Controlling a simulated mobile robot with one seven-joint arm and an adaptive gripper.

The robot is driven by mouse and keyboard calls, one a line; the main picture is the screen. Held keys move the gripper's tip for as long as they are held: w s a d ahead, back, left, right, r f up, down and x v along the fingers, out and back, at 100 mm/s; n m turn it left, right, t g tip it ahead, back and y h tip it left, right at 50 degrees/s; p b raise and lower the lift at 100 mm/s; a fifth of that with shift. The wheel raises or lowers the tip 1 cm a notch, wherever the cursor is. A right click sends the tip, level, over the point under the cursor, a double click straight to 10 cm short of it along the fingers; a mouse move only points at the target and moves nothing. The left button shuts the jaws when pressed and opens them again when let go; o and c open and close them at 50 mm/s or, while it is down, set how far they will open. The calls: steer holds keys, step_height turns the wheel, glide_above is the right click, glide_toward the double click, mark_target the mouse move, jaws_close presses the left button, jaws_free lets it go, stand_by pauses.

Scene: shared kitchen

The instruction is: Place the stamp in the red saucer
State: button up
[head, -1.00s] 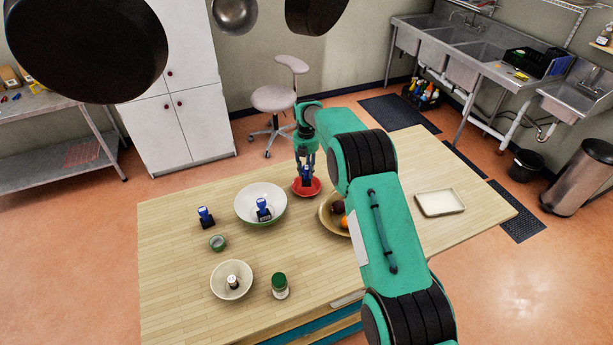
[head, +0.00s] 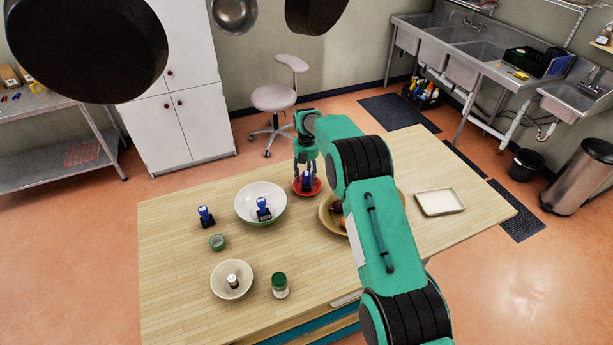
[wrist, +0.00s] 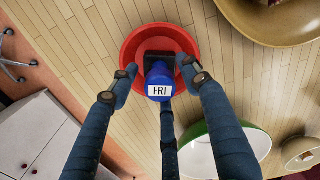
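A blue-and-black stamp (head: 306,184) marked FRI stands in the red saucer (head: 317,190). In the wrist view the stamp (wrist: 159,85) is near the middle of the red saucer (wrist: 135,45), handle toward the camera. My gripper (head: 305,179) is right above the saucer, its fingers spread around the stamp. In the wrist view my gripper (wrist: 160,75) shows gaps between its fingertips and the stamp, so it is open. A second stamp (head: 264,211) sits in the white-and-green bowl (head: 246,192). A third stamp (head: 206,217) stands on the table's left part.
A tan bowl with fruit (head: 326,219) is just right of the saucer, partly behind my arm. A small green-rimmed dish (head: 217,242), a cream bowl (head: 219,284) and a green-capped jar (head: 280,287) stand nearer. A rectangular tray (head: 440,203) is at right.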

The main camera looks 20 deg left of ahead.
steer(key=shift+r, duration=0.15)
step_height(320, 180, up, 12)
steer(key=shift+b, duration=0.45)
stand_by(0.5)
stand_by(0.7)
